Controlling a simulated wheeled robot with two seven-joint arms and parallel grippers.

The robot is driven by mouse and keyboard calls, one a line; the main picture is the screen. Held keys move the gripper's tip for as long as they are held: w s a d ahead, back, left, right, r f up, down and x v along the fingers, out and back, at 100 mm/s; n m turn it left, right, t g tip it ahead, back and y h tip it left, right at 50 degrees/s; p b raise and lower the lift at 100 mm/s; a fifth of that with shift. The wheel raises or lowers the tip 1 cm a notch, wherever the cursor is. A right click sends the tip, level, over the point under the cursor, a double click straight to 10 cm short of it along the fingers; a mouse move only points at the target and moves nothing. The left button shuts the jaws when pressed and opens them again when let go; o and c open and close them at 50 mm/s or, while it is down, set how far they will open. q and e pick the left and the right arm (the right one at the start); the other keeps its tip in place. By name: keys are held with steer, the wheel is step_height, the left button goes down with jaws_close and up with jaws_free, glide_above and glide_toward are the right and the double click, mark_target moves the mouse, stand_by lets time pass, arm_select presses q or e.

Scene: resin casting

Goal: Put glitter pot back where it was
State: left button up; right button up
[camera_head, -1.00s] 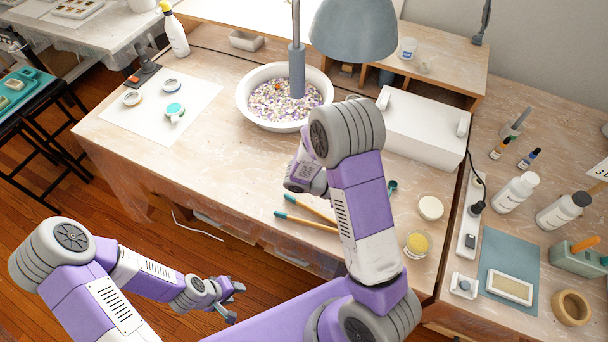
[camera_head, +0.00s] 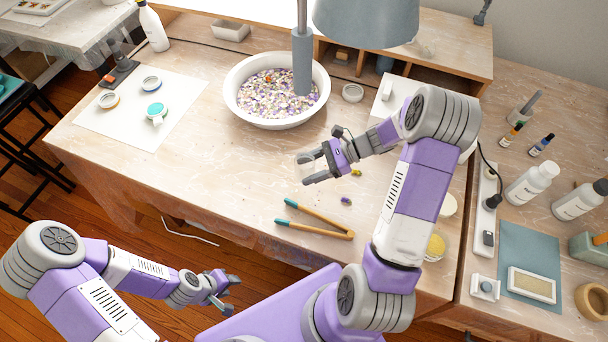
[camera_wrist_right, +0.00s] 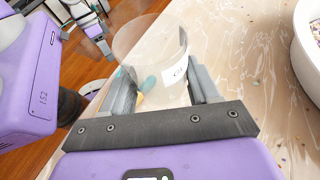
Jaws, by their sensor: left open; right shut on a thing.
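The glitter pot, a clear round pot (camera_wrist_right: 150,45) with a white label starting "Gl", is between my right gripper's fingers in the right wrist view. In the head view it is faint at the fingertips. My right gripper (camera_head: 314,166) is shut on it above the table, in front of the bowl. No glitter is visible inside it. My left gripper (camera_head: 220,291) is open and empty, low at the left beyond the table's front edge.
A white bowl (camera_head: 229,98) of mixed beads stands behind my right gripper. Teal-tipped tongs (camera_head: 318,230) lie near the front edge. A yellow-filled jar (camera_head: 436,246) and a white lid (camera_head: 448,205) sit right of my arm. Small loose pieces (camera_head: 346,201) lie on the table.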

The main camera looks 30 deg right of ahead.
mark_target(311, 158)
steer(key=w+d+m+t, duration=0.2)
steer(key=shift+w+r+h, duration=0.1)
steer(key=shift+w+h, duration=0.3)
steer(key=f+b, duration=0.1)
steer(key=f, duration=0.1)
steer(key=f+b, duration=0.1)
steer(key=f, duration=0.2)
steer(key=shift+w+d+f, duration=0.2)
steer(key=shift+f, duration=0.05)
steer(key=shift+f+b, duration=0.8)
steer(key=shift+f, duration=1.25)
steer(key=shift+f, duration=0.15)
steer(key=o, duration=1.1)
steer(key=shift+c, duration=0.2)
